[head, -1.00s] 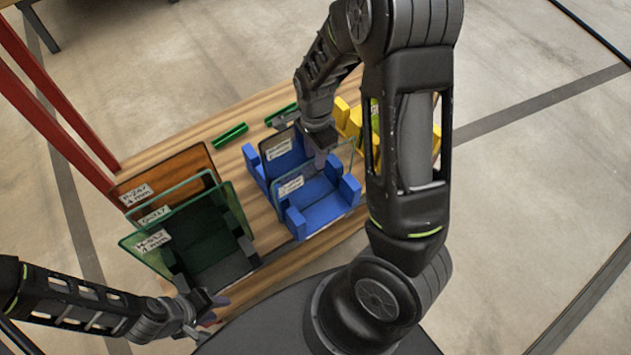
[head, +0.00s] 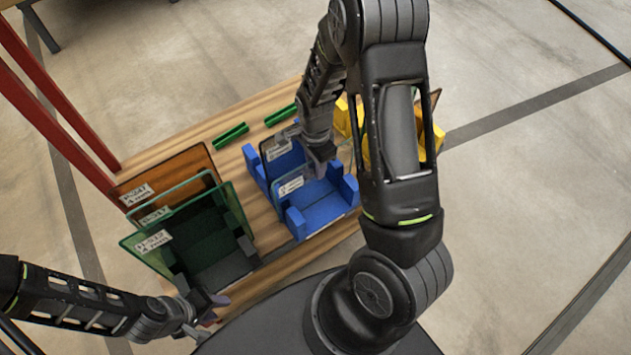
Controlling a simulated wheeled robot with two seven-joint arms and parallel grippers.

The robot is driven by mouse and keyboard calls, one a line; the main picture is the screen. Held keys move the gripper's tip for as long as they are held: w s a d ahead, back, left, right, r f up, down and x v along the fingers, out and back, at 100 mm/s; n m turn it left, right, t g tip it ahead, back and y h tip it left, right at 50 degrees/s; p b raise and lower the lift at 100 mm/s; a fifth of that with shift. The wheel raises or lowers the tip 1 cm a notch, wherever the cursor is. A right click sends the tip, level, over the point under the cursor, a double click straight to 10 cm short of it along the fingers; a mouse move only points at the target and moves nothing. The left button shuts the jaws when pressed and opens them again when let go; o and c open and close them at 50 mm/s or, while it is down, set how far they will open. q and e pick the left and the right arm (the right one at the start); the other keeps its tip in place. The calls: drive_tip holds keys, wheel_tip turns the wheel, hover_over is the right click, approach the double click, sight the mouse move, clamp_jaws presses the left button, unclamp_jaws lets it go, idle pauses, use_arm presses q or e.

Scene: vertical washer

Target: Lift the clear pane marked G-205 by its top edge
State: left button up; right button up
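A clear pane (head: 283,178) with a white label stands upright at the front left of the blue rack (head: 325,208). Its label is too small to read, so I cannot confirm G-205. A darker pane (head: 272,160), also labelled, stands behind it in the same rack. My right gripper (head: 305,150) is over the blue rack, close to the tops of these panes. Its fingers look apart, and contact with a pane cannot be made out. My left gripper (head: 212,315) is open and empty near the table's front left edge.
A dark rack (head: 232,268) on the left holds a brown pane (head: 190,165) and greenish panes (head: 150,262). Yellow blocks (head: 343,118) stand behind my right arm. Green bars (head: 231,135) lie at the back of the wooden table (head: 190,133). Red posts (head: 55,130) rise at left.

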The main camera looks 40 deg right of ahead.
clamp_jaws()
idle(1.4)
